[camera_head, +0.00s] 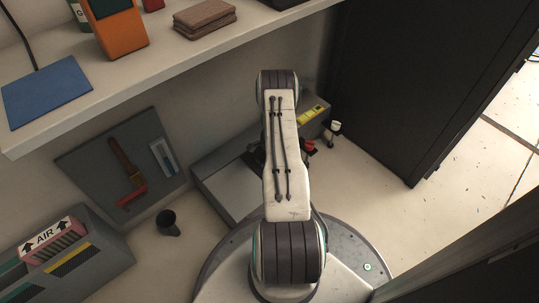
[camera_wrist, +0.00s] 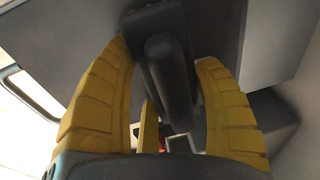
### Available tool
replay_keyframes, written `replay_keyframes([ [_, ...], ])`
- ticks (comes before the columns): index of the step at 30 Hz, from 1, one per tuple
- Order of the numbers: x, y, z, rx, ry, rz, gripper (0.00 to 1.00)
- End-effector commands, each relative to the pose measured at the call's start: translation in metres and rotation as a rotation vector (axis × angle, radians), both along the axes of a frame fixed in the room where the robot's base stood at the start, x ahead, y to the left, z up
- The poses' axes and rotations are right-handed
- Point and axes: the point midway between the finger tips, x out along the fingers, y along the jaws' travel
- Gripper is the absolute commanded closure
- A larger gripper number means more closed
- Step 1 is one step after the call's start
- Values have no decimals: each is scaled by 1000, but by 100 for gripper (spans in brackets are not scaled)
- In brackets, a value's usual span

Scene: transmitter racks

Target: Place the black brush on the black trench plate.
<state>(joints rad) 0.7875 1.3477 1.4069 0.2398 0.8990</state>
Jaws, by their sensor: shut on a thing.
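My gripper (camera_wrist: 166,55) has yellow ribbed fingers, one on each side of a black brush (camera_wrist: 170,75) in the wrist view. It is shut on the brush, whose long rounded black body runs up between the fingers. In the head view my arm hides the gripper and most of the brush. A dark grey flat plate (camera_head: 85,155) lies at the left in the head view, with a red-jawed wrench (camera_head: 130,185) and a pale blue-and-white tool (camera_head: 163,157) on it. I cannot tell whether this is the trench plate.
A grey box-like unit (camera_head: 220,183) stands beyond my arm. A dark mug (camera_head: 168,223) stands left of it. A grey bin (camera_head: 75,262) with an AIR-marked pink item (camera_head: 52,243) is at lower left. A shelf (camera_head: 170,62) overhangs the back; a dark cabinet (camera_head: 395,80) stands right.

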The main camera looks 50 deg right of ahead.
Motion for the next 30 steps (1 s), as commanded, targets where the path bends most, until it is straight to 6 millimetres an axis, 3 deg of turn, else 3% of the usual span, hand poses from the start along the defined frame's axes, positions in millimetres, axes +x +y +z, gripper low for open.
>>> replay_keyframes([
  [9, 1, 0, -1, -1, -1, 0, 74],
  [10, 1, 0, -1, -1, -1, 0, 37],
  [18, 1, 0, -1, -1, -1, 0, 14],
  [30, 1, 0, 3, -1, -1, 0, 14],
])
